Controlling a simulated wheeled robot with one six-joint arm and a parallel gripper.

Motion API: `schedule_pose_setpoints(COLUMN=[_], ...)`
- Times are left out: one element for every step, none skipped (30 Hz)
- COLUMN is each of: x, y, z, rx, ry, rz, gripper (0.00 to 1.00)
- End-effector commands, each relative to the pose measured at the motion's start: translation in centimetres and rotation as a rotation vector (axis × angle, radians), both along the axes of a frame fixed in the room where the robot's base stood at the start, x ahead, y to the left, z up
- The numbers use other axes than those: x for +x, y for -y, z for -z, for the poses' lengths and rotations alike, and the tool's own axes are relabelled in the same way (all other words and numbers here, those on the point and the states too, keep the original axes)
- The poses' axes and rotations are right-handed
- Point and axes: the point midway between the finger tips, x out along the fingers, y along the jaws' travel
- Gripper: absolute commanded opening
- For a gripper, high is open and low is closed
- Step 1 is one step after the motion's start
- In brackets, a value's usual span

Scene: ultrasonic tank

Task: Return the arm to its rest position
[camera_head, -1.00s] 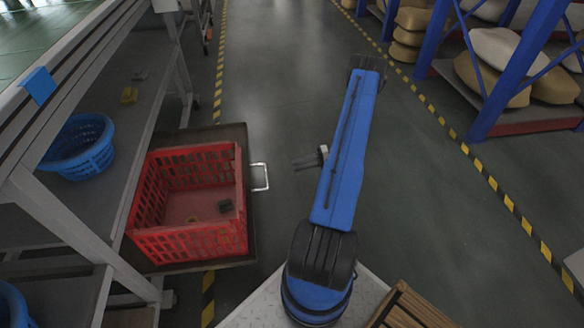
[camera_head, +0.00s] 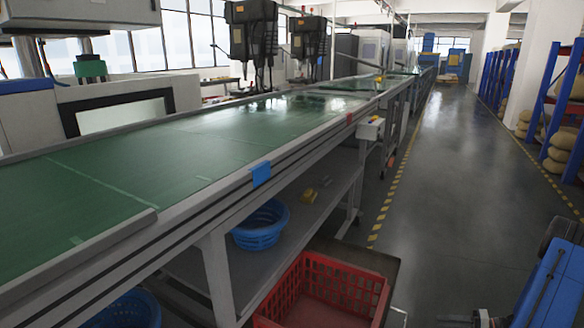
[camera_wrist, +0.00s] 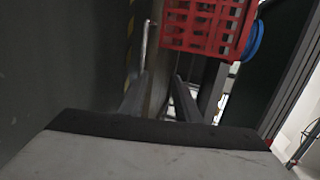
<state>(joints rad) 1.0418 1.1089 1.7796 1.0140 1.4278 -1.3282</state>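My blue arm (camera_head: 548,285) shows at the lower right edge of the head view, folded, with its lower part cut off by the frame. My gripper (camera_wrist: 162,88) shows in the wrist view as two dark fingers with a gap between them. It is open and empty. In the head view only a small part of the gripper end shows at the bottom edge, to the left of the arm.
A blue basket (camera_head: 262,232) sits on the lower shelf. The aisle (camera_head: 440,190) is clear. Blue racks (camera_head: 560,110) with sacks line the right.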

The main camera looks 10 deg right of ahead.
Motion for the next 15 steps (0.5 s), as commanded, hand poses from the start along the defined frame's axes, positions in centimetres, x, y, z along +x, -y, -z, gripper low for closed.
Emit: schedule_pose_setpoints(x=[0.7,1.0,1.3,1.5,1.8,2.0,2.2,2.4,2.6,2.7,2.8,3.0,3.1,3.1,3.2], y=[-0.8,-1.2,-1.9,-2.4,-2.8,-3.5,-4.0,-4.5,-5.3,-5.8,-6.4,-7.1,-7.6,-8.2,-9.0], z=[-1.9,-2.8,-4.0,-4.9,-5.8,-7.0,-7.9,-8.7,-9.9,-10.8,-11.6,-12.7,-13.6,-14.4,-15.4], rx=[-0.02,-0.03,-0.042,-0.053,-0.063,-0.078,-0.088,-0.098,-0.115,-0.127,-0.138,-0.154,-0.167,-0.18,-0.197], ry=[-0.012,-0.022,-0.036,-0.045,-0.055,-0.067,-0.077,-0.085,-0.098,-0.106,-0.115,-0.127,-0.135,-0.144,-0.156], rz=[-0.032,-0.046,-0.067,-0.082,-0.096,-0.117,-0.13,-0.145,-0.163,-0.176,-0.189,-0.206,-0.218,-0.231,-0.246], gripper=[0.29,0.29,0.29,0.29,0.29,0.29,0.29,0.29,0.29,0.29,0.29,0.29,0.29,0.29,0.29])
